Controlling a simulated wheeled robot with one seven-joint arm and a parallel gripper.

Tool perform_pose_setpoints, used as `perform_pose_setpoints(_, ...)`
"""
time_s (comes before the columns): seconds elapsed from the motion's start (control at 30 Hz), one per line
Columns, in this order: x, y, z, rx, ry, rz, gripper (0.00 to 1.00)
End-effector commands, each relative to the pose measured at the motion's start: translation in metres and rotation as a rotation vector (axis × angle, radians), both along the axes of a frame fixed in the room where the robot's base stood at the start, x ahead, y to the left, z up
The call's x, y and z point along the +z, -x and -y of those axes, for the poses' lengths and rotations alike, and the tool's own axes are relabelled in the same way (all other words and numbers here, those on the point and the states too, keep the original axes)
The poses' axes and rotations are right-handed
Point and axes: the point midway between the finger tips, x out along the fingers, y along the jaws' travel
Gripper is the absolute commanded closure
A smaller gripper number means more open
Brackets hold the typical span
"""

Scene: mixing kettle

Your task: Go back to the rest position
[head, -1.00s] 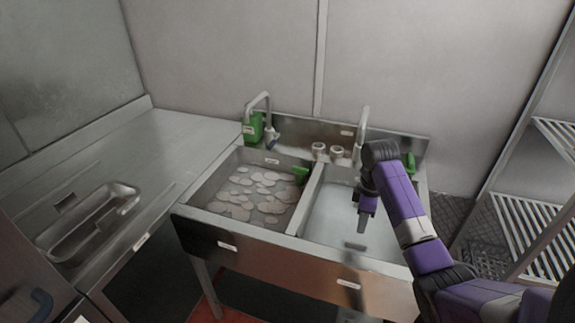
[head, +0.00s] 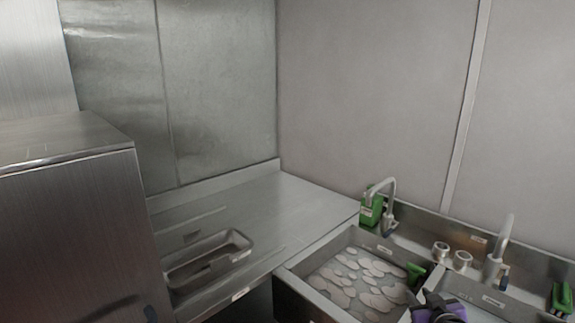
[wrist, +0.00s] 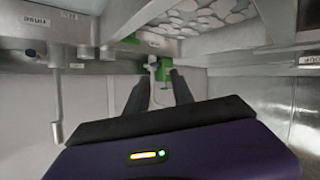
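My gripper (wrist: 158,82) shows in the wrist view as two dark fingers standing apart, with nothing between them. In the head view only a purple and black part of my arm (head: 440,311) shows at the bottom edge, by the divider of the double sink. The fingers are out of sight there. The left basin (head: 318,295) holds several pale round discs (head: 357,281) in liquid. The wrist view is upside down and shows the discs (wrist: 195,17) at its top.
Two taps (head: 390,190) (head: 500,245) and green objects (head: 372,212) (head: 416,272) (head: 561,297) stand around the sink. A steel counter with a recessed tray (head: 237,243) lies left of it. A tall steel cabinet (head: 75,225) stands at the far left. The counter's back is clear.

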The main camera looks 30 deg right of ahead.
Motion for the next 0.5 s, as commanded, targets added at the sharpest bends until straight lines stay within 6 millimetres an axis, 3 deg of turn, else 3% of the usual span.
perform_pose_setpoints(0.03, -0.003, 0.001, -0.028, -0.002, -0.013, 0.060, 0.71)
perform_pose_setpoints(0.27, 0.008, 0.031, -0.125, -0.012, -0.051, 0.297, 0.71)
perform_pose_setpoints(0.5, 0.021, 0.093, -0.212, 0.026, -0.084, 0.439, 0.71)
